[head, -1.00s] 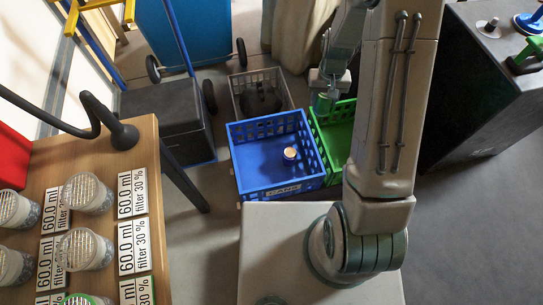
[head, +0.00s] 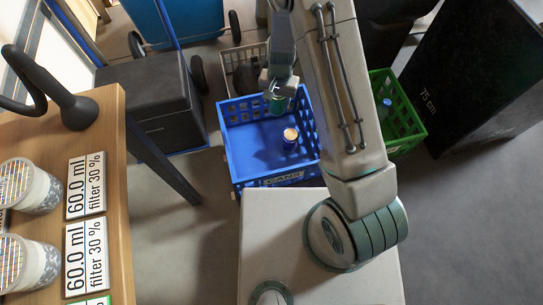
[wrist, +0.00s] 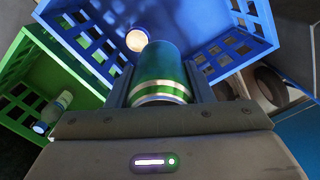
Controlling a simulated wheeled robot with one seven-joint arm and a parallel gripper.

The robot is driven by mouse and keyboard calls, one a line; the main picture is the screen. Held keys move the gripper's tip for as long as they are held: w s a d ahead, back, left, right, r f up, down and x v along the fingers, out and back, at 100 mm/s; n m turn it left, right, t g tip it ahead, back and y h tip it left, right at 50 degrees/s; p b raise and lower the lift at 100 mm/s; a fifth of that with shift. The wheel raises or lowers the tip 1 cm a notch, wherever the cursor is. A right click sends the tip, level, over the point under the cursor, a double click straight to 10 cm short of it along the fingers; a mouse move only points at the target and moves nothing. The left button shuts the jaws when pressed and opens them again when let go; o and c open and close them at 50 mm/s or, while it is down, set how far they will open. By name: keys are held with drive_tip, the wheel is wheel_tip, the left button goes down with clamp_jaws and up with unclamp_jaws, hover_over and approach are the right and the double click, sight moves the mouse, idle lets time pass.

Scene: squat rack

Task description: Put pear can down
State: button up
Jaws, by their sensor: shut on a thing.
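The pear can (wrist: 160,68) is green with pale bands near its close end. My gripper (head: 278,90) is shut on it, and the can (head: 279,105) shows below the jaws in the head view. My gripper holds it over the far part of the blue crate (head: 243,168), labelled CANS; its height above the crate floor is hard to tell. In the wrist view, the blue crate (wrist: 232,52) lies beyond the can. Another can (head: 290,140) with a pale gold top stands inside the blue crate, nearer me; its top also shows in the wrist view (wrist: 137,40).
A green crate (head: 410,140) with a blue-capped bottle (wrist: 52,112) stands to the right, partly behind my arm. A grey crate (head: 229,62) is behind the blue one. A wooden table (head: 118,200) with jars is at left; a black box (head: 475,75) is at right.

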drive_tip(key=s+a+f+m+b, duration=0.1)
drive_tip(key=a+f+b, duration=0.2)
drive_tip(key=f, duration=0.6)
drive_tip(key=s+a+f+m+b, duration=0.1)
drive_tip(key=a+f+b, duration=0.2)
drive_tip(key=f+b, duration=0.4)
drive_tip(key=s+a+f+b, duration=0.1)
drive_tip(key=a+f+b, duration=0.2)
drive_tip(key=f, duration=0.9)
drive_tip(key=shift+s+a+f+m+b, duration=0.1)
drive_tip(key=shift+s+a+m+b, duration=0.25)
drive_tip(key=shift+b, duration=1.1)
drive_tip(key=shift+w+d, duration=0.1)
drive_tip(key=shift+f, duration=0.2)
drive_tip(key=o, duration=1)
drive_tip(key=shift+c, duration=0.2)
drive_tip(key=shift+r, duration=0.1)
wheel_tip(320, 180, up, 12)
drive_tip(key=p, duration=0.5)
